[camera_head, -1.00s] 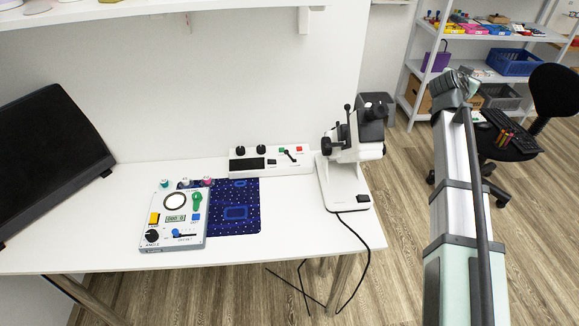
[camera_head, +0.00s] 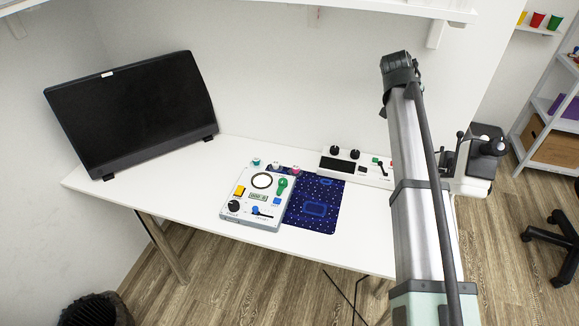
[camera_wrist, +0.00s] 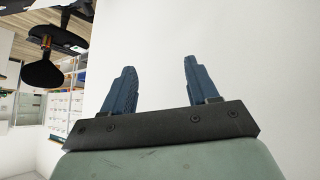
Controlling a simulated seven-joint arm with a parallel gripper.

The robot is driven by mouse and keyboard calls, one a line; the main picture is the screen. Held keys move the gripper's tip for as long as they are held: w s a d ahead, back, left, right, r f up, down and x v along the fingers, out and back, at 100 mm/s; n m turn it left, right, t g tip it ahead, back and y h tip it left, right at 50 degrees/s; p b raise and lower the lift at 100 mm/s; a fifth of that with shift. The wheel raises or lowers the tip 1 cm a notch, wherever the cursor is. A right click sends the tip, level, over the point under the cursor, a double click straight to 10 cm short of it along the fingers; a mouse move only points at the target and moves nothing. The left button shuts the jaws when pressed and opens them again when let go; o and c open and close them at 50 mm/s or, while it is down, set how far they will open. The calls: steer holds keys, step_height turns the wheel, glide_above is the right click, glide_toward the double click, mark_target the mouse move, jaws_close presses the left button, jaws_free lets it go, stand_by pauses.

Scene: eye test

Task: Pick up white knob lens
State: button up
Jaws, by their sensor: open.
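A small white knob (camera_head: 276,166) stands at the top edge of the control panel (camera_head: 229,218), between a teal knob (camera_head: 256,162) and a pink knob (camera_head: 295,170). It is the likely white knob lens, though it is too small to tell its shape. My gripper (camera_wrist: 160,66) is open and empty in the wrist view, its two blue fingers apart before a blank white wall. The knob is not in the wrist view. In the head view my arm stands raised at the right, well away from the panel, and the fingers cannot be made out.
A dark patterned mat (camera_head: 325,222) lies partly under the panel. Behind it is a white switch box (camera_head: 375,176). A black monitor (camera_head: 135,110) stands at left and a microscope-like device (camera_head: 470,180) at right, partly behind my arm. A shelf (camera_head: 380,8) hangs above. The front left desk is clear.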

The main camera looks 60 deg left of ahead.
steer(key=s+a+f+n+g, duration=0.2)
steer(key=s+a+f, duration=0.1)
steer(key=s+a, duration=0.35)
steer(key=s+a+f+n+g, duration=0.2)
steer(key=s+a+f, duration=0.2)
steer(key=s+a, duration=0.3)
steer(key=n+g+h, duration=0.2)
steer(key=n+g, duration=0.2)
steer(key=n, duration=0.2)
glide_toward(276, 163)
step_height(276, 163, down, 4)
steer(key=shift+f, duration=0.1)
steer(key=shift+a+f, duration=0.2)
steer(key=shift+f, duration=2.4)
jaws_close()
steer(key=shift+r, duration=0.1)
